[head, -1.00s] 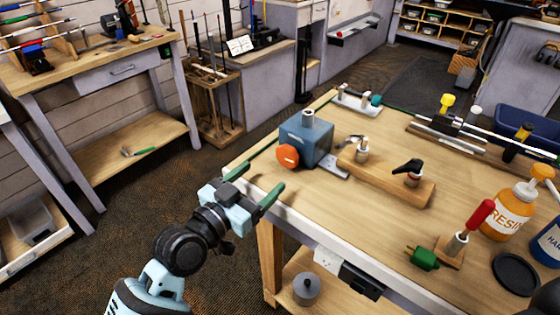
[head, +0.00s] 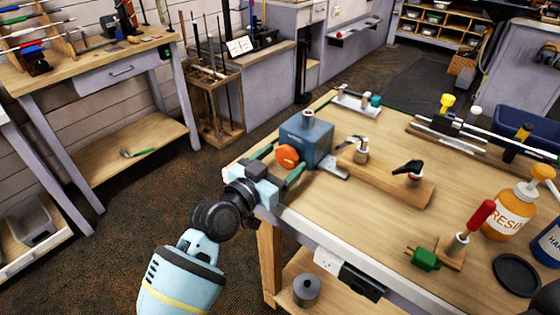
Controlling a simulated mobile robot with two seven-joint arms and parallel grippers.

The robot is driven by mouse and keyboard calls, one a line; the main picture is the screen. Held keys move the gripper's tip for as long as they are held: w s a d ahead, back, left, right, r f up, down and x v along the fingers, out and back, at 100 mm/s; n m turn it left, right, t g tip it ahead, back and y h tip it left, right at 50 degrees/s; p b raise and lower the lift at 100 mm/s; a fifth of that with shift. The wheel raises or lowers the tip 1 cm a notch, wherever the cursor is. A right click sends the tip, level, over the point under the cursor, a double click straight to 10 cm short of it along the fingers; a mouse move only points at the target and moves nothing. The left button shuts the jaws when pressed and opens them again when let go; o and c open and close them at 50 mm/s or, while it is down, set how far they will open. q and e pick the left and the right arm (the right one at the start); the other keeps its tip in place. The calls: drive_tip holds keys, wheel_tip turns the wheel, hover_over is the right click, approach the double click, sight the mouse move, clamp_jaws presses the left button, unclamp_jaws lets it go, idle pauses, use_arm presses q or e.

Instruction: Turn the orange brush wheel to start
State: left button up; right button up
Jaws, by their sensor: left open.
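The orange brush wheel (head: 287,156) sits on the left front face of a blue-grey metal box (head: 314,138) near the left corner of the workbench. My left gripper (head: 279,163) has its green fingers spread, one on each side of the orange wheel. The fingers point toward the box. Whether either finger touches the wheel I cannot tell. My right gripper is not in view.
A wooden block with clamps (head: 388,181) lies right of the box. A green-bodied tool (head: 425,258), a resin bottle (head: 508,212) and a black disc (head: 517,274) stand farther right. The middle of the bench (head: 340,225) is clear.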

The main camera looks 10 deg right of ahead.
use_arm(q)
drive_tip(key=shift+c, duration=0.3)
drive_tip(key=c, duration=0.9)
drive_tip(key=shift+n, duration=1.4)
drive_tip(key=o, duration=1)
drive_tip(key=shift+c, duration=0.2)
drive_tip(key=shift+a, duration=0.1)
drive_tip(key=v, duration=0.7)
drive_tip(key=shift+s+a, duration=0.25)
drive_tip(key=shift+a, duration=0.05)
